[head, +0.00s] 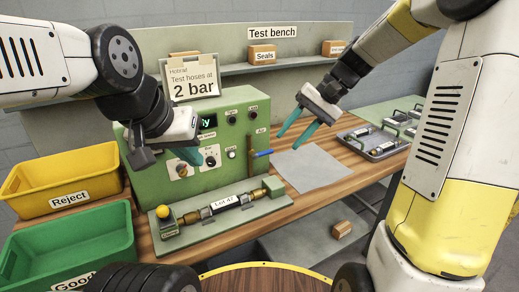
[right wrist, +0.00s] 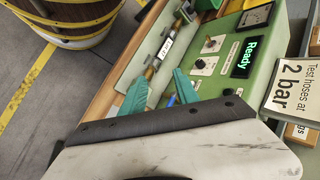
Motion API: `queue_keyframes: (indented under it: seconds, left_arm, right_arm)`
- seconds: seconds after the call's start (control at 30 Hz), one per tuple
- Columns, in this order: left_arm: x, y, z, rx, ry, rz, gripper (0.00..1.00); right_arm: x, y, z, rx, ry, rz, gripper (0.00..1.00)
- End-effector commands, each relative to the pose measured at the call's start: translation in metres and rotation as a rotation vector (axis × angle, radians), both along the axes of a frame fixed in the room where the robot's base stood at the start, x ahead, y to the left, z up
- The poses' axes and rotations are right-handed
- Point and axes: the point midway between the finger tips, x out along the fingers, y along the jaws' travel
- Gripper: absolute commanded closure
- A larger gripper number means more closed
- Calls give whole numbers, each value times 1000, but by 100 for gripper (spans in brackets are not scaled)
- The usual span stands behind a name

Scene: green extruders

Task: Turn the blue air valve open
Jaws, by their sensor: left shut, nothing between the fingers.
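The blue air valve handle (head: 263,153) sticks out sideways to the right from a brass-coloured upright part at the right side of the green test box (head: 240,104), below the "Air" label. In the right wrist view a bit of blue (right wrist: 172,100) shows between the fingers, partly hidden by my gripper. My right gripper (head: 297,132) is open and empty, above and right of the handle, apart from it in the head view. Its teal fingers also show spread in the right wrist view (right wrist: 160,82). My left gripper (head: 194,158) is shut and empty before the box's front knobs.
A hose labelled "Lot 47" (head: 223,203) lies in a fixture with a yellow knob (head: 162,212). Yellow Reject (head: 65,178) and green Good (head: 70,242) bins stand left. A grey mat (head: 312,168) lies clear at right, before a rack of parts (head: 375,142). The display reads "Ready" (right wrist: 244,58).

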Motion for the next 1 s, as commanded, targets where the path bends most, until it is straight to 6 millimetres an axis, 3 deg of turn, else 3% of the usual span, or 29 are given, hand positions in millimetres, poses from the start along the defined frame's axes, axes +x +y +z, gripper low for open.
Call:
queue_keyframes:
  seconds: [0.1,0.3,0.5,0.77,1.0]
  left_arm:
    - [0,0,0,0,0,0,100]
    - [0,0,0,0,0,0,100]
    - [0,0,0,0,0,0,100]
    - [0,0,0,0,0,0,100]
    - [0,0,0,0,0,0,100]
  right_arm:
    - [37,9,-27,127,110,-11,63]
    - [92,19,-72,366,258,-39,63]
    - [130,20,-114,575,347,-74,63]
    - [143,21,-132,672,376,-90,63]
    - [137,53,-139,670,378,-89,63]
